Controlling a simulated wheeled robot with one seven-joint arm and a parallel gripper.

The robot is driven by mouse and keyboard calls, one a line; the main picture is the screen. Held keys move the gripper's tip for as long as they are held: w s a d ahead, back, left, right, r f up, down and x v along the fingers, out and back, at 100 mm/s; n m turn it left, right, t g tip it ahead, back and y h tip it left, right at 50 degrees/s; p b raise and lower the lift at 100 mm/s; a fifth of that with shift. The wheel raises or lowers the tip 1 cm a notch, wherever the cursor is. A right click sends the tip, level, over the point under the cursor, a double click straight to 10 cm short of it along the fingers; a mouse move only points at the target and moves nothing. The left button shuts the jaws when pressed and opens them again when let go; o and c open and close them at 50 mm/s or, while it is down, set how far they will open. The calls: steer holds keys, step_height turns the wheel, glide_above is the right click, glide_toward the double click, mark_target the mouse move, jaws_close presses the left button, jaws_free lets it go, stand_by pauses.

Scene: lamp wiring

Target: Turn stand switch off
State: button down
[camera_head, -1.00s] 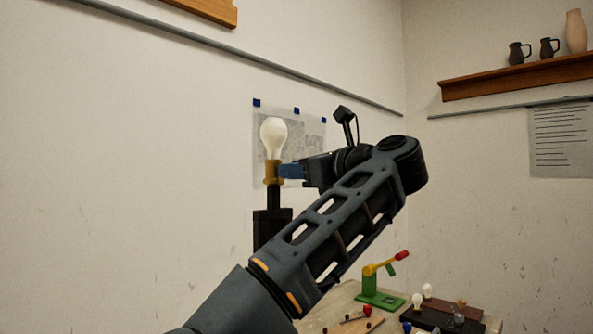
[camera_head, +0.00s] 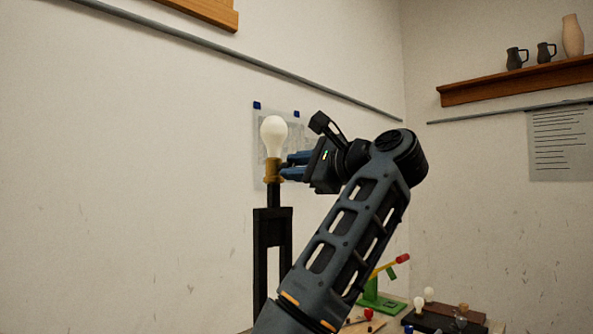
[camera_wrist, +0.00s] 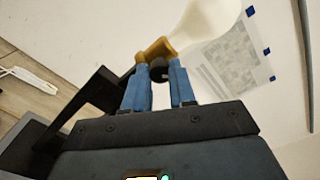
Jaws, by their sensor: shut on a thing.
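The lamp stand (camera_head: 260,228) is a black upright frame with a brass-coloured socket (camera_head: 273,171) on top. A white bulb (camera_head: 274,136) sits upright in the socket; I cannot tell whether it is lit. In the wrist view the socket (camera_wrist: 155,49) and bulb (camera_wrist: 207,22) are just beyond my fingertips. A small dark round switch knob (camera_wrist: 158,70) at the socket's side lies between my blue fingertips. My gripper (camera_head: 285,167) reaches the socket from the right and is shut on the knob. The fingers partly hide the knob.
A table at the lower right holds a green stand with a red-and-yellow arm (camera_head: 379,290), small bulbs (camera_head: 419,303) and a dark board (camera_head: 440,320). A sheet (camera_head: 262,120) hangs on the wall behind the lamp. A shelf (camera_head: 515,82) with mugs is far right.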

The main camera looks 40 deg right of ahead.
steer(key=shift+f+n, duration=0.1)
steer(key=shift+n, duration=4.1)
steer(key=c, duration=0.9)
jaws_free()
steer(key=s, duration=0.7)
steer(key=shift+s+b, duration=0.35)
steer(key=shift+s, duration=0.05)
